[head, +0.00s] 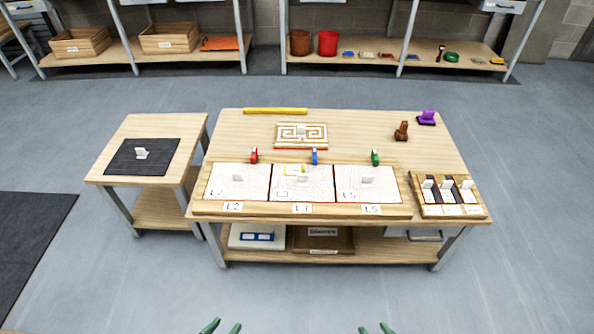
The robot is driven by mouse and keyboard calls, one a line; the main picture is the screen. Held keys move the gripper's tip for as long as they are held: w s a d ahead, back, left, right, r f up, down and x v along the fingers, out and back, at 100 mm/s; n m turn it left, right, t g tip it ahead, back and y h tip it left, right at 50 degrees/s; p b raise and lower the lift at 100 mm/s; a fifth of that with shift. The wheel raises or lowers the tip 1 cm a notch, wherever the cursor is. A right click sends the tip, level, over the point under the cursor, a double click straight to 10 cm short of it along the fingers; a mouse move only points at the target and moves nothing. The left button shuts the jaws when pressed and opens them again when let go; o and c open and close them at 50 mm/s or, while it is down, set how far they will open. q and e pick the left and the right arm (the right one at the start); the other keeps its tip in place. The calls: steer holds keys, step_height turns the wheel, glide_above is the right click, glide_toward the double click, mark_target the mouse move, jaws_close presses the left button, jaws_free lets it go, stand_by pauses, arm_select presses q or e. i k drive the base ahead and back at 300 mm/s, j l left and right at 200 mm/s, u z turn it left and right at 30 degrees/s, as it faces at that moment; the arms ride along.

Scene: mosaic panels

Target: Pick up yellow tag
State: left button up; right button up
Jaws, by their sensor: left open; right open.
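My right gripper (375,330) also shows only green fingertips there, apart and empty. Both are well in front of the table, away from the yellow piece.
Red (254,156), blue (314,157) and green (375,158) upright pieces line the board's back edge. A slotted tray (456,210) sits right. A maze plaque (301,136), yellow bar (275,111) and purple piece (427,118) lie behind. A side table (116,173) stands left.

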mark_target(293, 171)
steer(key=i+z, duration=0.5)
steer(key=i, duration=1.1)
